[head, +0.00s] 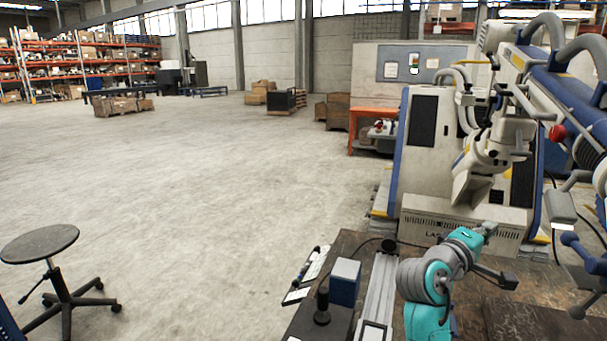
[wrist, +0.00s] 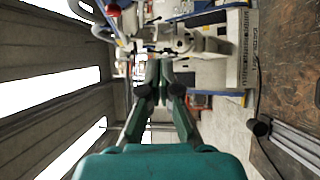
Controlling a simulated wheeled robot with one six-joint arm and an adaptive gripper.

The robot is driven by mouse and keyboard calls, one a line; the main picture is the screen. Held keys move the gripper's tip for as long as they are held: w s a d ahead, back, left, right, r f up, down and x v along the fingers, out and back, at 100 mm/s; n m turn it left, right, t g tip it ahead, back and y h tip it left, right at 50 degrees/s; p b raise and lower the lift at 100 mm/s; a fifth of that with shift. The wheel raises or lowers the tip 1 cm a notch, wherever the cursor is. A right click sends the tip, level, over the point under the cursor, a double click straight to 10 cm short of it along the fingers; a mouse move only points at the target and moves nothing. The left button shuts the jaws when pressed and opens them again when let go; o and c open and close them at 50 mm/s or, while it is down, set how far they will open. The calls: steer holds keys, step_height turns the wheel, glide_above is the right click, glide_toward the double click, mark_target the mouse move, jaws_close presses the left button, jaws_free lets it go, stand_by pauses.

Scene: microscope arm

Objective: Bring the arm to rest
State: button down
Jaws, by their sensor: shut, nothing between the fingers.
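My teal and grey arm (head: 440,280) shows at the lower right of the head view. It is folded above the dark, worn bench top (head: 530,298). In the wrist view my gripper (wrist: 163,75) reaches from its teal body toward the machine. Its two dark fingers meet at the tips, with nothing between them. That view is turned on its side, with the ceiling windows at left and the bench at right. My gripper is in the air, apart from the machine. In the head view I cannot clearly tell the fingertips from the other dark wrist parts.
A large white and blue machine (head: 425,150) stands behind the bench. A pale metal rail (head: 380,285), a blue and white box (head: 344,283) and a black cylinder (head: 322,305) are left of my arm. A round stool (head: 40,244) stands on the open floor at left.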

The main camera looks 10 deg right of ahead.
steer(key=a+f+n+t+y, duration=0.25)
steer(key=a+f+t, duration=0.2)
steer(key=f, duration=0.65)
steer(key=s+a+f+t+y, duration=0.1)
steer(key=s+a+f+y, duration=0.2)
steer(key=f, duration=0.4)
steer(key=s+a+f+n+t+y, duration=0.1)
steer(key=s+a+f+y, duration=0.2)
steer(key=s+a+f, duration=0.3)
steer(key=s+a+f+t+y, duration=0.1)
steer(key=s+a+f+y, duration=0.2)
steer(key=s+a+f, duration=0.2)
steer(key=shift+a+f, duration=0.25)
steer(key=shift+f, duration=0.6)
steer(key=shift+a+f, duration=0.25)
steer(key=shift+f, duration=0.6)
steer(key=s+a+f+m+y, duration=0.1)
steer(key=s+a+m+y, duration=0.3)
steer(key=s, duration=0.7)
steer(key=s+a+f+y, duration=0.15)
steer(key=s+a, duration=0.45)
steer(key=s, duration=0.6)
steer(key=s+r+m, duration=0.3)
steer(key=s+r, duration=0.1)
steer(key=s, duration=0.5)
steer(key=shift+a+r+y, duration=0.15)
steer(key=shift+a+y, duration=0.15)
steer(key=shift+a, duration=0.1)
steer(key=shift+m, duration=0.25)
